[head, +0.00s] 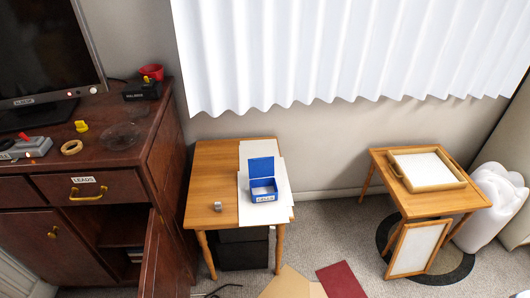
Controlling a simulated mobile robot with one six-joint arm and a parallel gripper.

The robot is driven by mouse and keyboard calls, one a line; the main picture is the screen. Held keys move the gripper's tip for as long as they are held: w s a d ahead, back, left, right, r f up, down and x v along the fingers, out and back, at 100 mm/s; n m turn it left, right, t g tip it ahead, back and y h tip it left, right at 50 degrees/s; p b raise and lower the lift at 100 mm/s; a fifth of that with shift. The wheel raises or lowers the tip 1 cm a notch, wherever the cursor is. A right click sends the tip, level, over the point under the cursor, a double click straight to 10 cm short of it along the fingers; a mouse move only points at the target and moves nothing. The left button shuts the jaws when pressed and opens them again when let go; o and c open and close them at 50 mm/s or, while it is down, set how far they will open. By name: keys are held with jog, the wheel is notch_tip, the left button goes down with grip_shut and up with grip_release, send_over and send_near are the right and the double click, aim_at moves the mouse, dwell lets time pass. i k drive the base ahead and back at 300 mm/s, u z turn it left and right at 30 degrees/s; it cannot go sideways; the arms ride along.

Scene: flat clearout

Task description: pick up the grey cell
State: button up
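A small grey object (218,206), likely the grey cell, lies on the left part of the small wooden table (212,165), near its front. It is too small to make out in detail. An open blue box (264,197) with a raised lid and a white label stands on white sheets to its right, apart from it. My gripper is not in view.
A dark red cabinet (95,165) stands at the left with a lower door open beside the table. A second wooden table (440,204) holds a tray at the right. A dark box (243,250) sits under the near table. Flat sheets (342,280) lie on the carpet in front.

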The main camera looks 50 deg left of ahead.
aim_at(218, 206)
jog(key=k, duration=0.1)
jog(key=u, duration=2.25)
jog(key=i, duration=1)
jog(key=u, duration=0.05)
